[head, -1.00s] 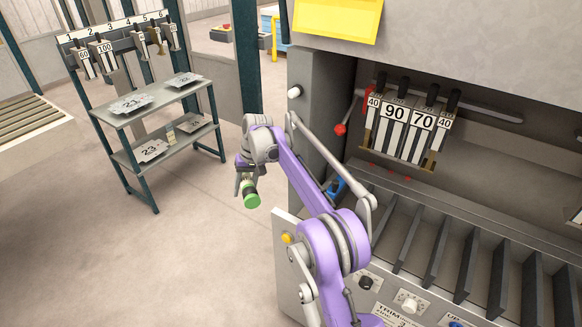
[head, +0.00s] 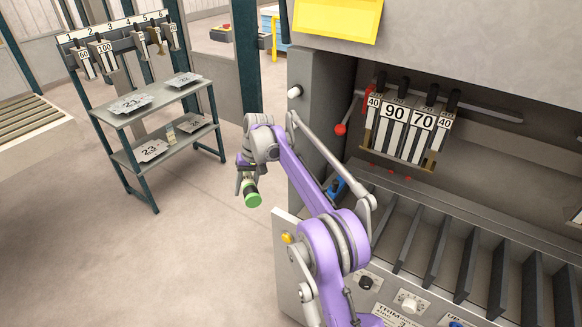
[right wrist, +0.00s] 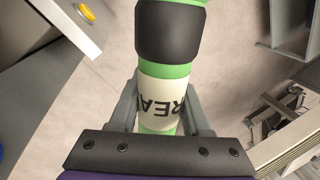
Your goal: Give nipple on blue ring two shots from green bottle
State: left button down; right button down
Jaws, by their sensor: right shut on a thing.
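My right gripper (head: 247,184) is shut on the green bottle (head: 251,196) and holds it in the air to the left of the machine. In the right wrist view the bottle (right wrist: 163,92) is green with a black band and a white label reading "REA", between the two grey fingers. A blue ring (head: 336,187) shows low on the machine's left side, partly behind my right arm. The bottle is well apart from it. I cannot make out a nipple on it. My left gripper is not in view.
The bender (head: 320,75) fills the right side, with a red-knobbed lever (head: 341,129) and numbered tools (head: 395,125). A shelf rack (head: 150,113) with numbered plates stands at the left. A panel with a yellow button (head: 287,238) is near my arm. Floor between is clear.

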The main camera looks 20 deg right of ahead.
jog(key=shift+s+a, duration=0.65)
jog(key=shift+a, duration=0.2)
dwell(0.3)
jog(key=s+d+f, duration=0.5)
jog(key=s+f, duration=0.2)
jog(key=s, duration=0.3)
jog(key=s+d+f, duration=0.5)
jog(key=s+f, duration=0.2)
jog(key=s, duration=0.3)
jog(key=shift+d+f, duration=0.2)
jog(key=shift+w, duration=0.15)
jog(key=w+a+r, duration=0.6)
jog(key=w+r, duration=0.2)
jog(key=w, duration=0.3)
dwell(3.3)
